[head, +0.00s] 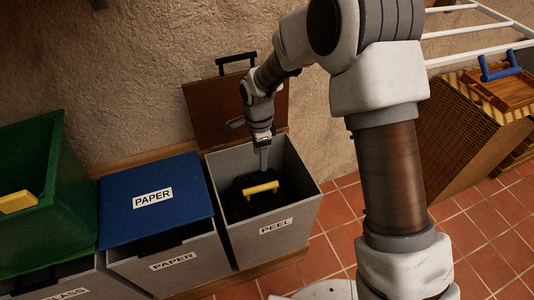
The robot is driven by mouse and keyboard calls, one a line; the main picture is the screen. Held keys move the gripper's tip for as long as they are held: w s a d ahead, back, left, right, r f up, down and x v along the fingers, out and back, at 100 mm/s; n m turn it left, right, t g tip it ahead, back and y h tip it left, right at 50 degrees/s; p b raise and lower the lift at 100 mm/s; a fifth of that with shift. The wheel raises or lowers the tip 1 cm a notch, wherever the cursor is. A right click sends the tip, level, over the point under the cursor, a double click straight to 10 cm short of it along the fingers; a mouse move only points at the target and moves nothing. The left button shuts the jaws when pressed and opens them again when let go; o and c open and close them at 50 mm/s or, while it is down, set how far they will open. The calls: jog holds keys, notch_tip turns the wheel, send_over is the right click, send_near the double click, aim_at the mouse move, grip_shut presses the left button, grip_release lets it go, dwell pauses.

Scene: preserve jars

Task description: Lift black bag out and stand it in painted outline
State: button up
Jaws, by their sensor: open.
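The black bag (240,203) sits inside the open grey bin labelled PEEL, with a yellow handle (260,188) on its top. My gripper (264,165) reaches down into the mouth of the bin, just above and behind the handle in this view. It is open, and the handle shows clear in front of it. Whether a finger touches the bag cannot be told. The grey bin (270,234) has its brown lid (205,108) raised against the wall. The painted outline is not seen in this view.
A grey bin with a blue PAPER lid (130,221) stands close on the left. A green crate (70,190) stands farther left above a GLASS bin (70,294). Red tiled floor (330,240) is open at right. A wicker box (465,130) and white rack (480,28) stand far right.

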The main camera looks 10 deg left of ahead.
aim_at(261, 187)
notch_tip(261, 187, down, 18)
jog(key=b, duration=0.5)
jog(key=shift+r, duration=0.2)
grip_shut()
dwell(1.1)
dwell(0.4)
